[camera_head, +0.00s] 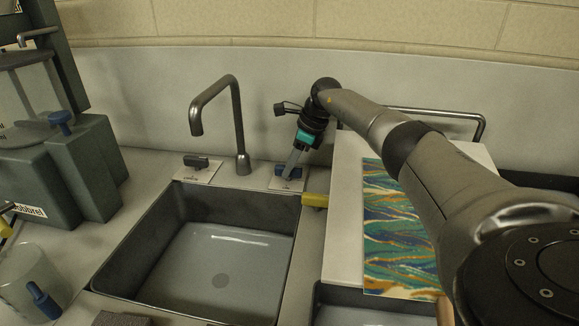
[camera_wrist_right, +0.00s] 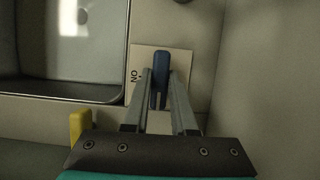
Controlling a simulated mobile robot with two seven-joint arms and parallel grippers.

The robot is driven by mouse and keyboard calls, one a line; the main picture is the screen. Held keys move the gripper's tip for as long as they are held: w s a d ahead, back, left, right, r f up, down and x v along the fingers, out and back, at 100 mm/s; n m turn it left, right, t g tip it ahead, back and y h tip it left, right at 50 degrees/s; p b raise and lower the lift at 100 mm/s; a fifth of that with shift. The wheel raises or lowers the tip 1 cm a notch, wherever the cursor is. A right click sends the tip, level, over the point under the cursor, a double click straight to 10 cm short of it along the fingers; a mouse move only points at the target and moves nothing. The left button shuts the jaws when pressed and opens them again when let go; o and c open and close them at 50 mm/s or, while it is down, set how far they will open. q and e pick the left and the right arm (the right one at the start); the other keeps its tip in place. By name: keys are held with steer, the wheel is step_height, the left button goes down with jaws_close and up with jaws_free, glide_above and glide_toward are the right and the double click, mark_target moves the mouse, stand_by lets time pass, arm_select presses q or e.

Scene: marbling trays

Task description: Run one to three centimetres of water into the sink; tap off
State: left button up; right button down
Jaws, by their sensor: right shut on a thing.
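The sink (camera_head: 125,262) is a dark rectangular basin. A pale, glossy surface with a bright reflection covers its floor and looks like shallow water; I cannot tell its depth. A round drain shows through it. The dark tap spout (camera_head: 237,120) arches over the basin's back edge, and I see no stream below it. My right gripper (camera_head: 291,165) is shut on the blue tap lever (camera_wrist_right: 161,66), on a pale plate marked "ON" right of the spout. The fingers hide part of the lever. A dark lever (camera_head: 196,161) sits on another plate left of the spout. My left gripper is not in view.
A marbled sheet (camera_head: 385,225) lies on a pale board right of the sink, under my right arm. A yellow block (camera_head: 315,200) sits at the sink's right edge. A clear beaker (camera_head: 28,265) and dark equipment (camera_head: 45,195) stand at left. A wall rises behind.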

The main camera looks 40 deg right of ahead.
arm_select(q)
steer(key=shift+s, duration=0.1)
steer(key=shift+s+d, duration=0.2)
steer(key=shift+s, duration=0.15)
arm_select(e)
steer(key=c, duration=0.7)
jaws_free()
steer(key=shift+r, duration=0.1)
steer(key=shift+s+d+r, duration=0.1)
steer(key=shift+d+r, duration=0.05)
steer(key=shift+r, duration=0.15)
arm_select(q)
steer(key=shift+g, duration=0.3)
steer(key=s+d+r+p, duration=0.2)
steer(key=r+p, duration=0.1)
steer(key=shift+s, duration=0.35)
arm_select(e)
steer(key=v, duration=1.4)
steer(key=shift+r, duration=0.2)
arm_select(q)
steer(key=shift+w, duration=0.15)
